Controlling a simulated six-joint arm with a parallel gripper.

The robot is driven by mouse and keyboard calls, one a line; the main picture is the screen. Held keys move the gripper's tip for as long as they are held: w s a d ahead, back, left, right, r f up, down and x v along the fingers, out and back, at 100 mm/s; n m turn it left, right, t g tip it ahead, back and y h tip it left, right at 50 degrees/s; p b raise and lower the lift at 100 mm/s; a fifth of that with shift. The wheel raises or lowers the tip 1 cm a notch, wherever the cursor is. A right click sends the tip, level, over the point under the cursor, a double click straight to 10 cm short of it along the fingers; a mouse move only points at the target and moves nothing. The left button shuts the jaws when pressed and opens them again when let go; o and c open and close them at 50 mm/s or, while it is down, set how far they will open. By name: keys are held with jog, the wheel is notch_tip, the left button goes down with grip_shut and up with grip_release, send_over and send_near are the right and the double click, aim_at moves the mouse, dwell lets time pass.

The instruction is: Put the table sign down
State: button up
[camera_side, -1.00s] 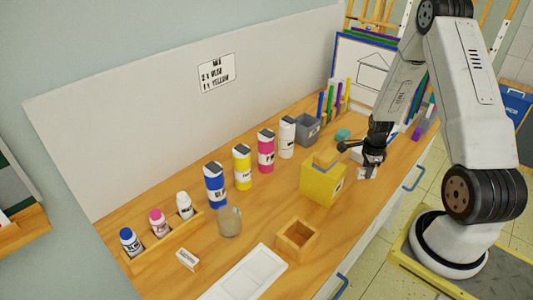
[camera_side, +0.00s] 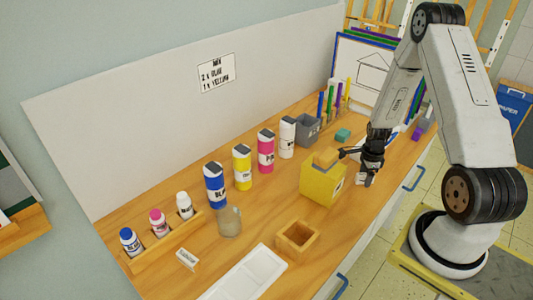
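A small white table sign (camera_side: 361,179) is at my gripper (camera_side: 367,180), low over the right part of the wooden table, right of the yellow box. My gripper points down and appears shut on the sign. The dark fingers cover part of it. I cannot tell whether its lower edge touches the table. Another small white sign (camera_side: 187,259) with dark lettering stands at the front left of the table, in front of the bottle rack.
The yellow box (camera_side: 322,184) is close to my gripper's left. A wooden open box (camera_side: 297,239), a white palette tray (camera_side: 245,275), a jar (camera_side: 229,221) and several paint bottles (camera_side: 243,167) stand further left. Bare tabletop lies around the sign.

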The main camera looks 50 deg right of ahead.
jog(key=shift+r, duration=0.1)
notch_tip(320, 180, up, 12)
dwell(1.0)
